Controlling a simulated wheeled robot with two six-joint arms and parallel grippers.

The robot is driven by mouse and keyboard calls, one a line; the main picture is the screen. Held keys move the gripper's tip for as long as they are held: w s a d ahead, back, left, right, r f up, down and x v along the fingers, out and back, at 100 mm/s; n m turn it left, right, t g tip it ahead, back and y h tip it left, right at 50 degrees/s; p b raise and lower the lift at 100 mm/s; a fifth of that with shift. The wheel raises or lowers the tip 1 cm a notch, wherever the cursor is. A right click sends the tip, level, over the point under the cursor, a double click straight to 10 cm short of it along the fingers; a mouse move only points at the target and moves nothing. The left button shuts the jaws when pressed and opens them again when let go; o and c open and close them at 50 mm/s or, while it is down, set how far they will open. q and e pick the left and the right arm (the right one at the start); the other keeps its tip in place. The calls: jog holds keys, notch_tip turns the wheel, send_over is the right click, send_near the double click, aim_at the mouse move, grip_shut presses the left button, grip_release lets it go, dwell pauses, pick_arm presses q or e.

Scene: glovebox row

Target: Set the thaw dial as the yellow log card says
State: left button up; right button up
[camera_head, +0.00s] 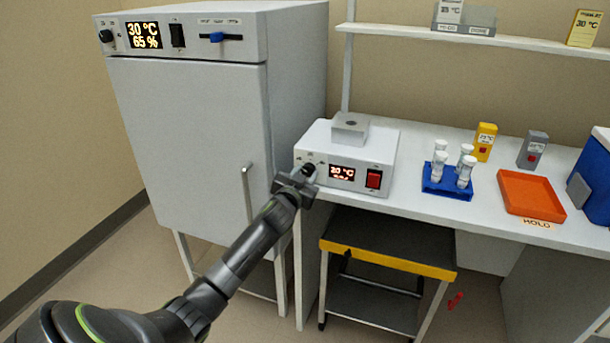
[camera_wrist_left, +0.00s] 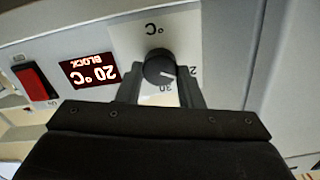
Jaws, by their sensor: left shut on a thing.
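The thaw dial (camera_head: 309,169) is a round black knob on the front of the white block unit. In the left wrist view the dial (camera_wrist_left: 159,66) appears upside down, with a white pointer mark near printed numbers. My left gripper (camera_head: 299,176) is shut on the dial, one finger at each side. The unit's red display (camera_wrist_left: 89,72) reads 20 °C BLOCK, upside down in the wrist view. A yellow card (camera_head: 583,28) stands on the shelf at the upper right; its figure is too small to read surely. My right gripper is not in view.
A white incubator (camera_head: 190,140) stands at left, its display showing 30 °C and 65 %. Right of the block unit (camera_head: 383,153) are a blue tube rack (camera_head: 447,188), a yellow box (camera_head: 485,140), a grey box (camera_head: 533,148) and an orange tray (camera_head: 530,192). A cart (camera_head: 385,261) stands below.

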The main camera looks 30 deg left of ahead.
pick_arm(q)
jog(key=shift+c, duration=0.4)
jog(key=shift+m, duration=0.3)
jog(key=shift+r+m+p, duration=0.1)
jog(key=shift+m+p, duration=0.35)
jog(key=shift+m, duration=0.25)
jog(key=m+p, duration=0.1)
jog(key=m, duration=0.3)
jog(key=shift+p, duration=0.35)
jog(key=m+p, duration=0.1)
jog(key=m, duration=0.4)
jog(key=shift+d+m+p, duration=0.1)
jog(key=shift+m+p, duration=0.2)
jog(key=shift+p, duration=0.05)
jog(key=shift+f, duration=0.2)
jog(key=o, duration=1)
jog(key=shift+c, duration=0.2)
